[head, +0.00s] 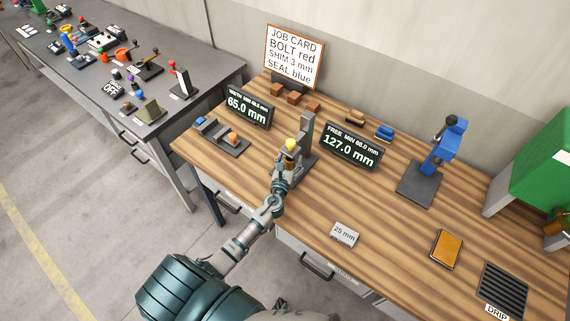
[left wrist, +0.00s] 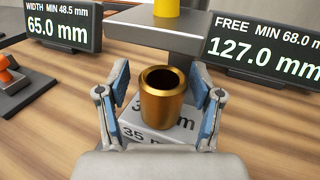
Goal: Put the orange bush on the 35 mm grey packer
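The orange bush (left wrist: 162,100), a bronze-coloured hollow cylinder, stands upright on the grey packer (left wrist: 140,137) marked 35 mm in the left wrist view. The bush hides part of the packer's top lettering. My left gripper (left wrist: 160,105) has a finger on each side of the bush, with a visible gap between each pad and the bush. In the head view my left gripper (head: 286,172) is at the foot of a grey stand (head: 306,132) with a yellow-topped part, and it largely hides the packer. My right gripper is not in view.
Displays read 65.0 mm (head: 248,107) and 127.0 mm (head: 351,147). A dark fixture (head: 225,140) is left of the stand. A 25 mm block (head: 344,235), an orange pad (head: 445,249), a drip grate (head: 502,284) and a blue device (head: 449,148) are on the right. The front middle is mostly clear.

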